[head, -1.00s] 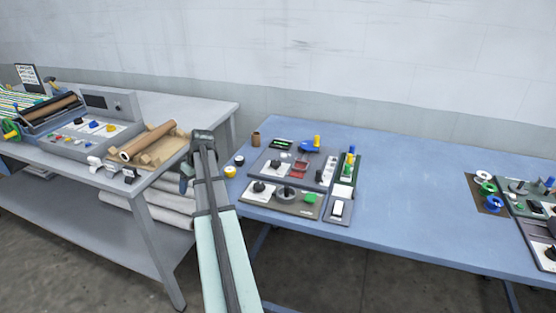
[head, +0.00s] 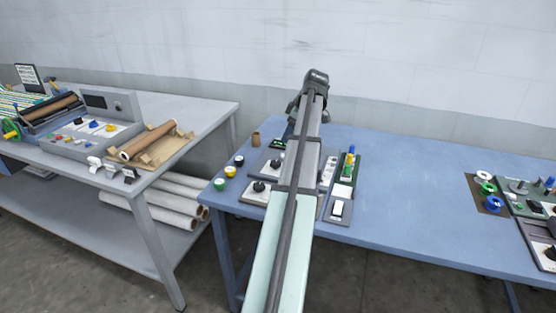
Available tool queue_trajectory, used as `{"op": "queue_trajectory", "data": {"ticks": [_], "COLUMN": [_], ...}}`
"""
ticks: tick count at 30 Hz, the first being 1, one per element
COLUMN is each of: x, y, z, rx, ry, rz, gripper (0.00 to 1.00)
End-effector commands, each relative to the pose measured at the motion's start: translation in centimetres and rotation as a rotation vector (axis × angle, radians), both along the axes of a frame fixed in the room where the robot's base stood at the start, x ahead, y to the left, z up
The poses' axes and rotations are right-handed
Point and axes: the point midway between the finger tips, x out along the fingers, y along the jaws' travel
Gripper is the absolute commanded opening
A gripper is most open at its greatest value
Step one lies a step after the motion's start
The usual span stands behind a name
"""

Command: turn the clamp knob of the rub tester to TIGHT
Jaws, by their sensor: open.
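A group of grey control panels stands on the left part of the blue table (head: 420,190). The rub tester seems to be among these panels, but labels are too small to read. A black knob (head: 258,187) shows on the front left panel (head: 250,196), and another dark knob (head: 275,163) on the panel behind it. I cannot tell which knob is the clamp knob or where it points. My arm crosses in front of the panels and hides their middle.
Green (head: 218,184), yellow (head: 230,171) and black (head: 239,160) round pieces lie left of the panels. A narrow green panel (head: 347,172) with a white switch panel (head: 338,208) stands right of my arm. The table's middle is clear. Spools (head: 487,188) lie at right.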

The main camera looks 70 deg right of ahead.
Motion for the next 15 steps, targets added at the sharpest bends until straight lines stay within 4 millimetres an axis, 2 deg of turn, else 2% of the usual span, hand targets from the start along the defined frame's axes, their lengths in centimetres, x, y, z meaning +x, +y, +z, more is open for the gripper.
{"op": "queue_trajectory", "data": {"ticks": [5,15], "x": [-0.3,1.7], "y": [-0.1,0.0], "z": [-0.6,-5.5], "rx": [0.000,0.002], "ry": [0.000,0.000], "rz": [0.008,0.006], "gripper": [0.69,0.69]}}
